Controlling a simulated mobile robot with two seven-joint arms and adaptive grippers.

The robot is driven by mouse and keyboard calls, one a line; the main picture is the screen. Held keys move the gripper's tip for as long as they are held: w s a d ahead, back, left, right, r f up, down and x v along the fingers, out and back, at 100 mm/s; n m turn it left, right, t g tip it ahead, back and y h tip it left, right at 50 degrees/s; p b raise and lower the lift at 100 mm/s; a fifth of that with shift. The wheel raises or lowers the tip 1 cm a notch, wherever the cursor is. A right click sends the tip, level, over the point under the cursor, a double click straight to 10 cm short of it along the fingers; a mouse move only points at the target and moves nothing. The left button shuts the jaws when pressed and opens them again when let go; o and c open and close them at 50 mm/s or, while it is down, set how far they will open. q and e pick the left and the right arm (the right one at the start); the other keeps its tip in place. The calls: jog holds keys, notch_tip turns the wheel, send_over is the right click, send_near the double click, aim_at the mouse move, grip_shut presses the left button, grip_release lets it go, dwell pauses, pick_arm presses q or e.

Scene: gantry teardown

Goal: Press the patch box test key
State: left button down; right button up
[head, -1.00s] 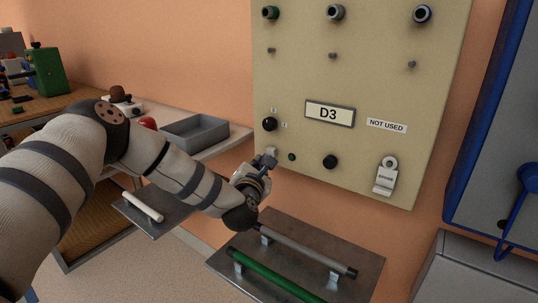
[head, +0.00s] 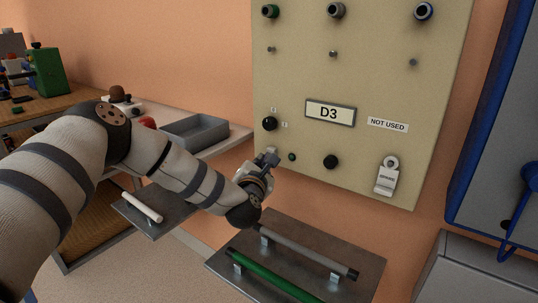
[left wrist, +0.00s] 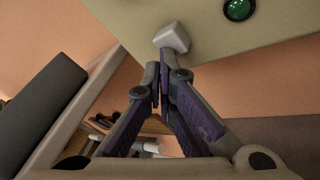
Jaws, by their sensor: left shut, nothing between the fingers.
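The beige patch box panel (head: 365,75) with a D3 label (head: 330,113) is on the orange wall. My left gripper (head: 269,160) is at its lower left, with its fingers shut and empty. In the left wrist view, the shut fingertips (left wrist: 163,68) are just below a pale grey square key (left wrist: 173,38) on the panel. I cannot tell whether they touch it. A green round lamp (left wrist: 239,9) is to the right of the key; it also shows in the head view (head: 292,157). The gripper largely hides the key in the head view. My right gripper is not in view.
Black knobs (head: 269,124) (head: 330,162) and a white tagged hook (head: 387,176) are on the panel near the gripper. Below is a dark shelf (head: 330,240) with a grey bar and a green bar (head: 277,282). A grey tray (head: 195,132) stands on the left bench.

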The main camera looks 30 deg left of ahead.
pick_arm(q)
jog(key=shift+w, duration=0.15)
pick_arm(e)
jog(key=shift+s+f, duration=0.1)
pick_arm(q)
jog(key=shift+r, duration=0.1)
jog(key=shift+s+a+p, duration=0.1)
jog(key=shift+s+p, duration=0.3)
jog(key=shift+s, duration=0.55)
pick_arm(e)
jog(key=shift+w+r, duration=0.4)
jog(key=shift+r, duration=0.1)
pick_arm(q)
jog(key=s+p, duration=0.2)
jog(key=s, duration=0.4)
jog(key=shift+a, duration=0.2)
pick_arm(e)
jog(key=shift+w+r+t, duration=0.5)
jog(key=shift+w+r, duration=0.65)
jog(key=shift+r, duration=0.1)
